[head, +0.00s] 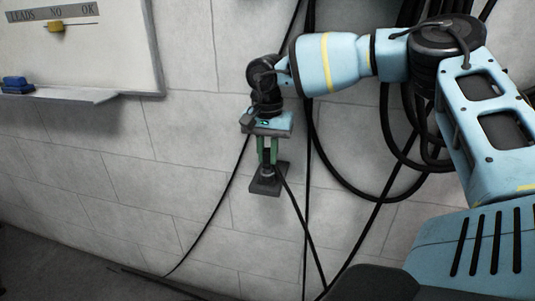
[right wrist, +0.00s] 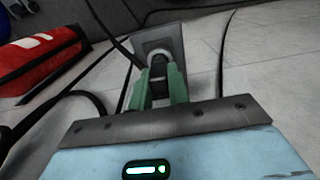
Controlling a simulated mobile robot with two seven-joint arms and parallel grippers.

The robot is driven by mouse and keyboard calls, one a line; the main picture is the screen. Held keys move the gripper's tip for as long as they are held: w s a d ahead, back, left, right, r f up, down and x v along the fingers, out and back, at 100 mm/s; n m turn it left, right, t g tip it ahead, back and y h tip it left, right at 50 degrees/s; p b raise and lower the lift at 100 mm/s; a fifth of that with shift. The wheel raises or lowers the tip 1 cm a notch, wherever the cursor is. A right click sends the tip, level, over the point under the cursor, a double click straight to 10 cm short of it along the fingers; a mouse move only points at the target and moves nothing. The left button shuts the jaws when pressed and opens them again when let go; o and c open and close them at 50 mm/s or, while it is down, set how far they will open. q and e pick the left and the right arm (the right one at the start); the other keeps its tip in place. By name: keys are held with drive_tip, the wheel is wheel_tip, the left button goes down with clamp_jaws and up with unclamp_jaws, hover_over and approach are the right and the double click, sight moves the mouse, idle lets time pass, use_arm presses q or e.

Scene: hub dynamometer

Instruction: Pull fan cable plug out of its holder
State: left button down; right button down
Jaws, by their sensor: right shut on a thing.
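My right gripper (head: 267,162) points down at the wall, its green fingers shut on the dark fan cable plug (head: 267,174). The plug holder (head: 265,189) is a dark grey block on the pale wall, just below the fingertips. In the right wrist view the green fingers (right wrist: 159,80) close around the dark plug (right wrist: 159,67), in front of the grey holder plate (right wrist: 168,42). The plug is largely covered by the fingers, and I cannot tell how deep it sits in the holder. A black cable runs down from beside the holder. My left gripper is out of view.
Several black cables (head: 305,230) hang along the tiled wall, with thick coils (head: 350,195) behind my right arm. A whiteboard (head: 100,60) with a ledge is at upper left. A red bag-like object (right wrist: 45,58) shows in the right wrist view.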

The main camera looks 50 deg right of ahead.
sight(268, 150)
drive_tip(key=shift+r, duration=0.2)
idle(0.3)
drive_tip(key=shift+r+p, duration=0.75)
drive_tip(key=shift+r, duration=1.3)
drive_tip(key=shift+f, duration=0.1)
